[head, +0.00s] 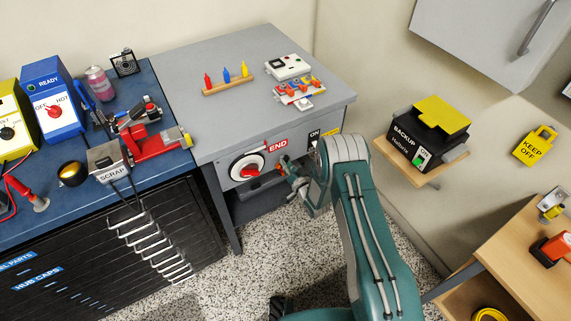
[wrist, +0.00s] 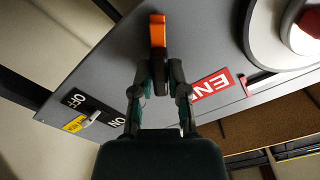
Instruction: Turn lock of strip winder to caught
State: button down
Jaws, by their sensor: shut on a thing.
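A small orange lever (wrist: 158,30) stands out from the grey front panel in the wrist view. I take it for the lock; no "caught" mark is readable. My gripper (wrist: 160,66) is shut on the lever's near end, with both fingertips against its sides. In the head view my gripper (head: 287,172) is at the grey bench's front panel, right of the END label, and my arm partly hides this area. The round white dial with a red centre (head: 246,167) is left of my gripper, and its edge also shows at the wrist view's upper right (wrist: 305,30).
The red END label (head: 277,145) and ON/OFF switch (wrist: 90,118) flank my gripper. The grey bench (head: 200,60) holds colored pegs and a small board. The blue workbench (head: 160,165) with a wire rack is left. A black BACKUP box (head: 405,150) is right.

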jog(key=shift+r+m, duration=0.1)
jog(key=shift+m, duration=0.9)
jog(key=shift+m, duration=2.3)
jog(key=m, duration=0.4)
jog(key=c, duration=0.5)
grip_release()
jog(key=shift+a, duration=0.1)
